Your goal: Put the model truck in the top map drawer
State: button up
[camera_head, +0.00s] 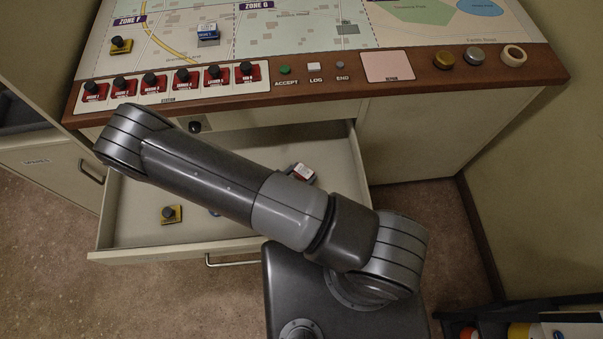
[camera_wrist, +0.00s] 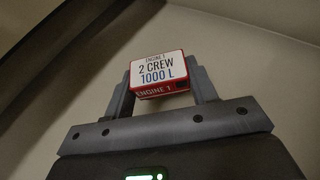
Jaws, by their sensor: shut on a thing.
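The model truck (camera_wrist: 158,70) is a small red block with a white top reading "ENGINE 1, 2 CREW, 1000 L". In the wrist view my gripper (camera_wrist: 163,80) is shut on it, one finger at each side. In the head view a small red and white block (camera_head: 302,172), seemingly this truck, shows just past my arm, over the open drawer. My arm hides most of the gripper there. The top map drawer (camera_head: 135,205) is pulled out below the console. Whether the truck touches the drawer floor, I cannot tell.
A yellow piece with a black knob (camera_head: 171,214) lies in the drawer; a bluish bit beside it is mostly hidden by my arm. On the console above stand a row of red station pieces (camera_head: 182,80), a yellow piece (camera_head: 121,46) and a blue piece (camera_head: 208,35).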

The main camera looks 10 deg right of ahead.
jog(key=shift+f, duration=0.55)
jog(key=o, duration=1)
jog(key=shift+c, duration=0.2)
